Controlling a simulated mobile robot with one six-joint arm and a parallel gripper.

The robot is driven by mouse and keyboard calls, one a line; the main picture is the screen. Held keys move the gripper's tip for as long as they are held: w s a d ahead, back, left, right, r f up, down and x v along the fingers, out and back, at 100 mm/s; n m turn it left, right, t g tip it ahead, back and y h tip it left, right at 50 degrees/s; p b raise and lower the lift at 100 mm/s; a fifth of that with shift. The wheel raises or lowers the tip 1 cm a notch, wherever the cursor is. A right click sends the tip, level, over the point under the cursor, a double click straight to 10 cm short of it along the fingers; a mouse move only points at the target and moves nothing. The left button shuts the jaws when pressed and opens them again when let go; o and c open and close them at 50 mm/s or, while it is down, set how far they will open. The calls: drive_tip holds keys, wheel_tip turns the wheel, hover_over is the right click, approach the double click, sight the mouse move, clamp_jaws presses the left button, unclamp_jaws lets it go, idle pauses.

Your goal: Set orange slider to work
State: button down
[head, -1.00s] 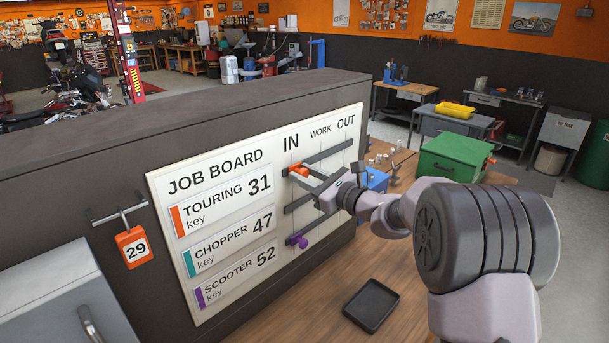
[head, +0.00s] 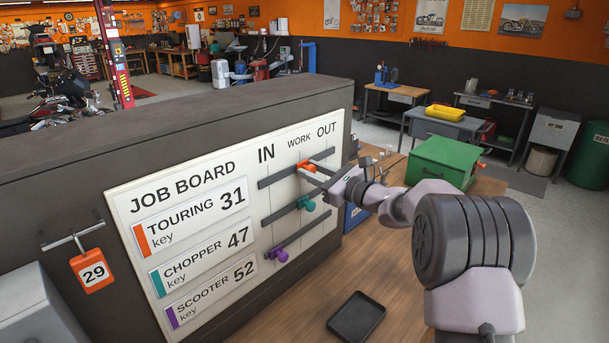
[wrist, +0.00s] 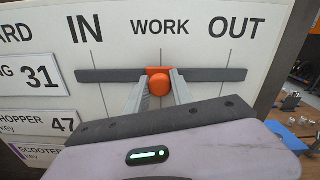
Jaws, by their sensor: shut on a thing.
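The orange slider (head: 306,165) is on the top dark rail of the job board (head: 205,165). In the wrist view the orange slider (wrist: 159,84) lies under the word WORK, on or very near its vertical line, between the IN and OUT lines. My gripper (head: 309,168) is shut on its round knob. In the wrist view my gripper (wrist: 160,80) has one finger on each side of the knob. The teal slider (head: 306,203) sits on the middle rail, also near the WORK line. The purple slider (head: 281,255) is toward the IN end of the bottom rail.
A black tray (head: 356,317) lies on the wooden bench below the board. A green box (head: 443,161) stands behind my arm. An orange tag marked 29 (head: 94,271) hangs on a hook left of the board. The bench around the tray is clear.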

drive_tip(key=shift+w+d, duration=0.15)
drive_tip(key=c, duration=1.1)
unclamp_jaws()
drive_tip(key=b+v, duration=0.1)
drive_tip(key=v, duration=1.6)
drive_tip(key=shift+s, duration=0.25)
drive_tip(key=shift+r, duration=0.1)
